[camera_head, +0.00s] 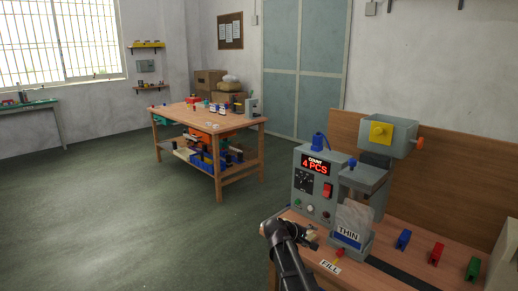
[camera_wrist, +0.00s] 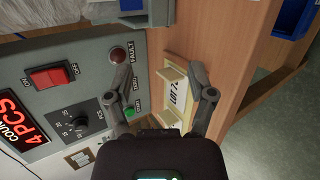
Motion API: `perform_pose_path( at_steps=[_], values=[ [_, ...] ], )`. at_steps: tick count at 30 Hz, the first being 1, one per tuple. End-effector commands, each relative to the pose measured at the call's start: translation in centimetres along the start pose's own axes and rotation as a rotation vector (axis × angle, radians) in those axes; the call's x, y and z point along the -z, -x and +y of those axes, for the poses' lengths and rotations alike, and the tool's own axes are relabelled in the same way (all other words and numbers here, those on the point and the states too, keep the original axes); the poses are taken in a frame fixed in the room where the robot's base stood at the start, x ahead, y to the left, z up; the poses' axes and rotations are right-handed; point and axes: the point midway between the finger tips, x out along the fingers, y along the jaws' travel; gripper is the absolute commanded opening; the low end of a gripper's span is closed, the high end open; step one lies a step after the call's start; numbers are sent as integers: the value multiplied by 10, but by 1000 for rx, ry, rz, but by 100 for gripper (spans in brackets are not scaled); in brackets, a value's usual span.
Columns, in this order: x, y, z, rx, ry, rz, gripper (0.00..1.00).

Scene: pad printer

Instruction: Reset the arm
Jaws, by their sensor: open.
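My gripper (camera_head: 308,236) is at the left front of the pad printer (camera_head: 306,190), over the bench edge. In the wrist view my gripper (camera_wrist: 159,72) is open, its two fingers spread with nothing held between them. Beyond the fingers is a pale holder with a "LOT" card (camera_wrist: 176,95), partly covered by the right finger. The printer's panel (camera_wrist: 85,70) fills the left of the wrist view, with a red switch (camera_wrist: 52,76), a black knob (camera_wrist: 69,123), a green button (camera_wrist: 129,112) and a red fault lamp (camera_wrist: 117,55). Its display reads 4 PCS.
A cup marked "THIN" (camera_head: 348,234) stands at the printer's front, near a "FILL" label (camera_head: 330,266). Blue (camera_head: 403,240), red (camera_head: 436,253) and green (camera_head: 473,268) blocks sit to the right. A wooden table (camera_head: 220,130) stands behind; open floor lies left.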

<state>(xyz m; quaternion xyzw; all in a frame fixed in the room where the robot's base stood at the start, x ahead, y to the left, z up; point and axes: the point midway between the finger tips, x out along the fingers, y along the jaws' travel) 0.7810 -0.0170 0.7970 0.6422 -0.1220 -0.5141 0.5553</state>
Motion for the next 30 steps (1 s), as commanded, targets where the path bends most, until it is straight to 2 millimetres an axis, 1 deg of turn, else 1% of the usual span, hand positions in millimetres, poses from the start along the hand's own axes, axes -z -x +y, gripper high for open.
perform_pose_path(
  at_steps=[1, 3, 8, 11, 15, 18, 21, 30],
  values=[
    [-20, -1, -14, 60, -45, -8, 71],
    [-38, -2, -30, 145, -108, -19, 71],
    [-74, 1, -68, 335, -244, -48, 71],
    [-96, 8, -92, 458, -328, -70, 71],
    [-124, 22, -124, 633, -440, -106, 71],
    [-138, 33, -141, 733, -500, -127, 71],
    [-147, 43, -153, 810, -544, -144, 71],
    [-169, 69, -178, 988, -637, -185, 71]
  ],
)
